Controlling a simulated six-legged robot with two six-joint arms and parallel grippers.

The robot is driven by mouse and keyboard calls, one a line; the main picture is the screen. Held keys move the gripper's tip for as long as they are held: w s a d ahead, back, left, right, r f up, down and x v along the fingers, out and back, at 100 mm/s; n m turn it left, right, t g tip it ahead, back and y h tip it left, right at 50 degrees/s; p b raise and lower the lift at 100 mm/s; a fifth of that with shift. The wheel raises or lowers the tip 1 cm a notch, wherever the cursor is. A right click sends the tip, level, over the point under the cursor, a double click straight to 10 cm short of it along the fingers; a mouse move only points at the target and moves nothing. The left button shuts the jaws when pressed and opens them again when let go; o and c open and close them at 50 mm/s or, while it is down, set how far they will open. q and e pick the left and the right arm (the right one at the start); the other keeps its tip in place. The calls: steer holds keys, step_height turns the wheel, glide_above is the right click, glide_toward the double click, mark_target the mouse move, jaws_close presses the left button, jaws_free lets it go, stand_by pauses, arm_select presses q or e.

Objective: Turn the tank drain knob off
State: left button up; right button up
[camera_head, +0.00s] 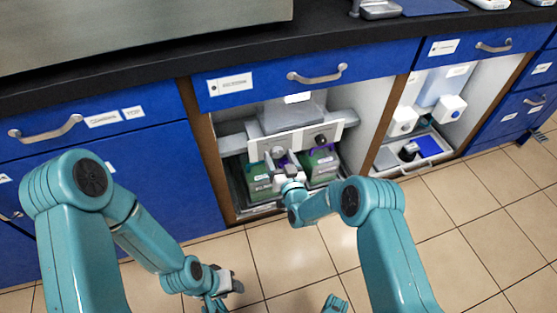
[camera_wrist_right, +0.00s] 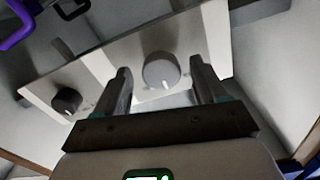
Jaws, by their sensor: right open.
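A white control panel (camera_head: 333,133) sits inside the open middle cabinet and carries a grey knob and a dark knob (camera_head: 320,140). In the right wrist view the round grey knob (camera_wrist_right: 160,70) stands between the two fingers of my right gripper (camera_wrist_right: 159,88), with a pale pointer mark on its lower edge. The fingers are open, one on each side of the knob, and a gap shows on both sides. The dark knob (camera_wrist_right: 67,100) is left of the fingers in that view. I can read no knob label. My left gripper (camera_head: 226,283) hangs low over the floor, its jaws unclear.
Green-labelled containers (camera_head: 322,166) stand below the panel. Cabinet side walls (camera_head: 370,110) stand close around the right arm. The right-hand cabinet holds white bottles (camera_head: 452,108) and a tray. The tiled floor (camera_head: 470,230) in front is clear. A black counter (camera_head: 330,40) runs above.

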steer(key=shift+w+a, duration=0.2)
steer(key=shift+w, duration=0.1)
steer(key=c, duration=1.1)
arm_select(q)
steer(key=shift+f, duration=0.1)
arm_select(e)
steer(key=shift+o, duration=0.2)
arm_select(q)
steer(key=shift+f, duration=0.2)
arm_select(e)
steer(key=shift+n, duration=0.3)
steer(key=n+b, duration=0.2)
steer(key=n, duration=0.1)
steer(key=shift+f, duration=0.1)
arm_select(q)
steer(key=shift+t, duration=0.4)
steer(key=f, duration=0.1)
steer(key=w+f+b, duration=0.2)
steer(key=shift+a+f, duration=0.25)
steer(key=shift+a, duration=0.05)
arm_select(e)
steer(key=n, duration=0.5)
steer(key=shift+d, duration=0.1)
arm_select(q)
steer(key=shift+w, duration=0.15)
arm_select(e)
steer(key=shift+n, duration=0.3)
